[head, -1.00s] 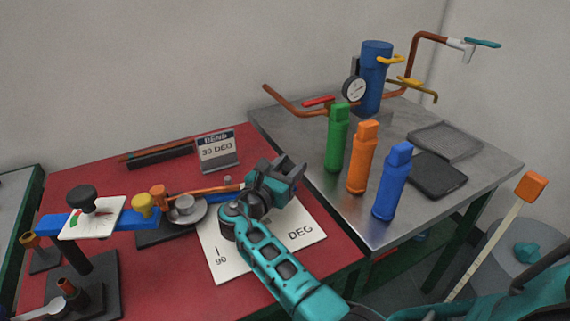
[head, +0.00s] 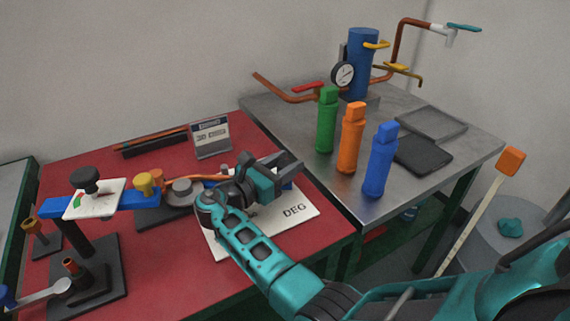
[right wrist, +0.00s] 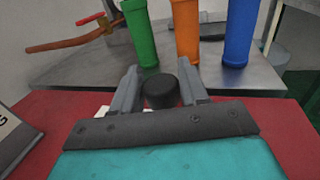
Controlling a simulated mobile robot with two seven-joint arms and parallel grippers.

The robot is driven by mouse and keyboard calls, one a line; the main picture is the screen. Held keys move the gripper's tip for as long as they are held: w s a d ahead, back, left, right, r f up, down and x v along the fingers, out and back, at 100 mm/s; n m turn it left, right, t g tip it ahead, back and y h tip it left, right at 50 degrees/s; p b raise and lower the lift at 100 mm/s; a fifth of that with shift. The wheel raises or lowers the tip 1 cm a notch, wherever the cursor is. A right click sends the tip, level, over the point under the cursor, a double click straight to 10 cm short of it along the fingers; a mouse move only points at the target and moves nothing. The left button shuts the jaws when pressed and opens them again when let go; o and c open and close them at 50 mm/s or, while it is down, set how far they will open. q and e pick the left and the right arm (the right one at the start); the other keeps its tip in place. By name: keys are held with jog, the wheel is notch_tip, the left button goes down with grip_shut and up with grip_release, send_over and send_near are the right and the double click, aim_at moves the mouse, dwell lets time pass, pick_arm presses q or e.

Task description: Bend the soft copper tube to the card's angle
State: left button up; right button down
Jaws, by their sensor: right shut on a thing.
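The copper tube (head: 207,178) runs right from the bender's round die (head: 182,190); its right end is hidden behind my right gripper, so I cannot tell its bend. The card (head: 211,138) stands at the back of the red table and seems to read 30 DEG. My right gripper (head: 290,167) is over the angle sheet (head: 295,212). In the right wrist view, its fingers (right wrist: 160,80) are shut around a black round grip (right wrist: 161,92). My left gripper is out of view.
Green (head: 326,122), orange (head: 351,140) and blue (head: 380,163) bottles stand on the grey metal table (head: 345,205) to the right. A black stand (head: 90,285) is at the left front.

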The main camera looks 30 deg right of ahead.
jog(key=c, duration=0.7)
grip_release()
jog(key=v, duration=1.3)
jog(key=shift+d, duration=0.1)
